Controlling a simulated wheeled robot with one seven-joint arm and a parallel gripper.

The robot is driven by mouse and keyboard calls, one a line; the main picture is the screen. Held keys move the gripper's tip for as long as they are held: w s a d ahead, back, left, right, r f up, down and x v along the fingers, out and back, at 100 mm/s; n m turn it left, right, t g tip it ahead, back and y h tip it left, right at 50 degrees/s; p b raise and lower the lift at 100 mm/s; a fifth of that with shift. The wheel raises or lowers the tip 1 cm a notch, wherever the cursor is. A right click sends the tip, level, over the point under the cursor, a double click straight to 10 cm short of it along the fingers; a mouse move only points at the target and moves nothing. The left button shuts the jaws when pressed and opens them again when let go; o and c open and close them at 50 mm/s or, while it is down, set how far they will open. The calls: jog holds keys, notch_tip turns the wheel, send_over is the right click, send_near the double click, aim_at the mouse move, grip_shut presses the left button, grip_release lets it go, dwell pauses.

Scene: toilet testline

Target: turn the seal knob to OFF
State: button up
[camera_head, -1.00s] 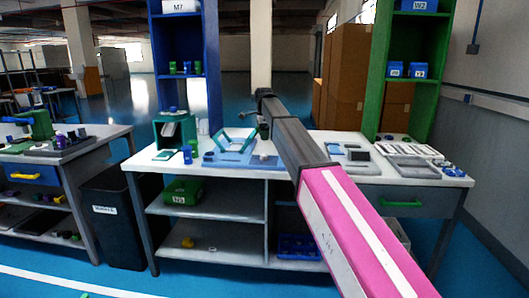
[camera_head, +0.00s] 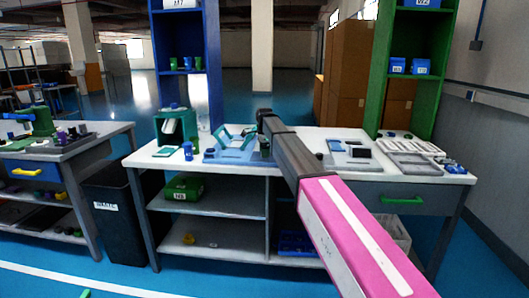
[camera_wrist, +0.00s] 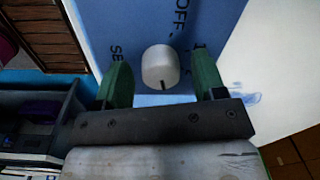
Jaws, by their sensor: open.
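The white seal knob (camera_wrist: 160,67) stands on a blue panel (camera_wrist: 222,18) in the wrist view. A dark mark shows on the knob's near lower edge. The printed word OFF lies beyond it, up and to the right; letters beginning "SE" are at upper left, partly hidden. My gripper (camera_wrist: 158,72) is open, one green finger on each side of the knob, with visible gaps. I cannot tell whether the fingertips reach down beside it. In the head view the blue fixture with a green frame (camera_head: 232,143) is on the workbench, and my arm's end is over its right side.
The workbench (camera_head: 290,166) also holds a green box-shaped stand (camera_head: 175,127) with blue parts at left and grey trays (camera_head: 410,158) at right. Blue and green shelf towers rise behind. A black bin (camera_head: 115,215) stands at left.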

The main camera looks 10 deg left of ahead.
jog(key=c, duration=0.9)
